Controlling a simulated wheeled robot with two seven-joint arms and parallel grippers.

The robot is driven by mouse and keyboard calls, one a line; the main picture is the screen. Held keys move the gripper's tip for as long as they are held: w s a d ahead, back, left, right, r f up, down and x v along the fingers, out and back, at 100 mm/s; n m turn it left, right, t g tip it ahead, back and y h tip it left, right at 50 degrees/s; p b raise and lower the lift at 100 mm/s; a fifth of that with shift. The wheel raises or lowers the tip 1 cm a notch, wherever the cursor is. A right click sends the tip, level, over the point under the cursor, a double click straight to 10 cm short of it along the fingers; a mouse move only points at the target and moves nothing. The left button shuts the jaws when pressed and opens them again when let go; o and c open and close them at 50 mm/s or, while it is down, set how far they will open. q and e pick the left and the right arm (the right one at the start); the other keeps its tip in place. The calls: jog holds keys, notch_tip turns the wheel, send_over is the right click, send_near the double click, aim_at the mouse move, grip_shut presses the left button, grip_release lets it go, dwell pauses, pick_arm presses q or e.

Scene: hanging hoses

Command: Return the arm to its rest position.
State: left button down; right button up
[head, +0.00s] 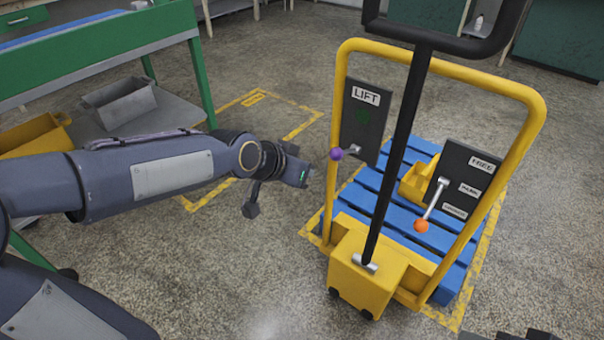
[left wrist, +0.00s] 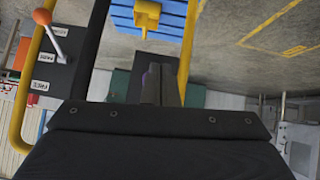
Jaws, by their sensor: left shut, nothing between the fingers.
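My left arm comes in from the left in the head view. Its gripper (head: 305,174) is in the air, left of the yellow cart frame (head: 538,110). In the left wrist view the two fingers (left wrist: 161,85) are together with nothing between them. A lever with a purple knob (head: 336,154) on the LIFT panel (head: 365,112) is just right of the gripper. The purple shows partly behind the fingers in the wrist view, and I cannot tell the gap. Dark parts at the bottom right edge of the head view may be my right gripper (head: 512,336), mostly cut off.
An orange-knobbed lever (head: 421,226) hangs from the right panel (head: 469,168). A black handle bar (head: 402,150) rises from the cart. A blue pallet (head: 366,205) lies behind. A green bench (head: 110,40) with bins stands at left. Concrete floor (head: 240,270) is clear in front.

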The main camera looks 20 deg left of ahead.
pick_arm(q)
jog(key=shift+s+r, duration=0.15)
jog(key=shift+r, duration=0.05)
pick_arm(e)
jog(key=shift+s+a+r, duration=0.1)
jog(key=shift+s+r, duration=0.05)
